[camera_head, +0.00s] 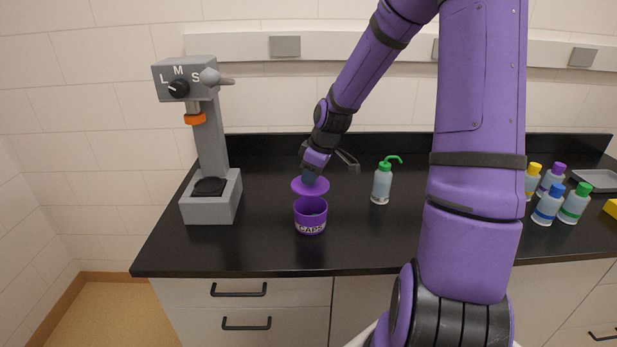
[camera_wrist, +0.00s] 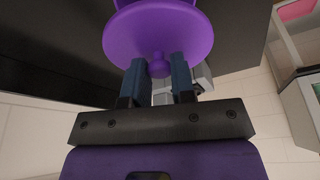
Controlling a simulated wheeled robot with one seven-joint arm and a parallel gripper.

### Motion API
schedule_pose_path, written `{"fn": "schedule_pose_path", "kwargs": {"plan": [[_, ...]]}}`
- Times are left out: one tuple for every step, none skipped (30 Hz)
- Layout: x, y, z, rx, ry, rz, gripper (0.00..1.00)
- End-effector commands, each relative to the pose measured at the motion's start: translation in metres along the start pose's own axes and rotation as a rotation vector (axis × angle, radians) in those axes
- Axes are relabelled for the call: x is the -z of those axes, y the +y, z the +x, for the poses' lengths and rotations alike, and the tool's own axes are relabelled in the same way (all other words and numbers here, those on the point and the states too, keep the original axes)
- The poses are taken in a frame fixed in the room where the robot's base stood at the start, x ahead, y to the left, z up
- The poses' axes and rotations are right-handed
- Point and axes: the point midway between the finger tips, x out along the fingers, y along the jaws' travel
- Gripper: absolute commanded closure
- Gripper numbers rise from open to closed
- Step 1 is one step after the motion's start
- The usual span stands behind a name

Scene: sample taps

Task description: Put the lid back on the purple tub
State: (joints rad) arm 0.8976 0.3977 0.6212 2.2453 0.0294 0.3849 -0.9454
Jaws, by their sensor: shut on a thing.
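The purple tub (camera_head: 310,218), labelled "CAPS", stands open on the black counter, and its dark inside shows in the head view. The purple round lid (camera_head: 311,187) is held just above and behind the tub's rim in that view, apart from it as far as I can see. My gripper (camera_head: 311,177) is shut on the lid's knob. In the wrist view, the lid (camera_wrist: 158,35) fills the top middle and its knob sits between the two blue-grey fingers of my gripper (camera_wrist: 159,75). A bit of purple beyond the lid's edge is mostly hidden by the lid.
A grey dispenser (camera_head: 212,150) with an "L M S" dial stands left of the tub. A wash bottle (camera_head: 382,182) with a green spout stands to the right. Several colour-capped bottles (camera_head: 548,204) and a grey tray (camera_head: 597,180) are far right. The counter (camera_head: 265,245) is clear around the tub.

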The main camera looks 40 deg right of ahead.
Motion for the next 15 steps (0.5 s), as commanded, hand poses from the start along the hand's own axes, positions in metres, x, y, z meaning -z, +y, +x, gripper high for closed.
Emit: {"fn": "schedule_pose_path", "kwargs": {"plan": [[-0.001, 0.0, 0.003, 0.001, -0.001, 0.001, 0.99], [-0.002, 0.0, 0.004, 0.002, 0.0, 0.001, 0.99], [-0.002, 0.0, 0.007, 0.002, 0.0, 0.002, 0.99], [-0.003, 0.0, 0.009, 0.002, 0.0, 0.002, 0.99], [-0.004, 0.0, 0.011, 0.002, -0.001, 0.002, 0.99], [-0.005, 0.0, 0.014, 0.003, -0.001, 0.002, 0.99], [-0.005, 0.0, 0.017, 0.002, -0.001, 0.002, 0.99], [-0.006, -0.001, 0.019, 0.002, 0.0, 0.001, 0.99], [-0.007, -0.001, 0.023, 0.003, 0.0, 0.0, 0.99], [-0.007, 0.0, 0.025, 0.003, -0.001, 0.0, 0.99], [-0.008, 0.0, 0.027, 0.002, -0.001, 0.0, 0.99], [-0.009, 0.0, 0.03, 0.001, 0.0, 0.001, 0.99], [-0.01, 0.0, 0.033, 0.001, 0.0, 0.001, 0.99], [-0.011, 0.0, 0.035, 0.002, 0.0, 0.001, 0.99], [-0.012, 0.0, 0.039, 0.003, -0.001, 0.0, 0.99]]}}
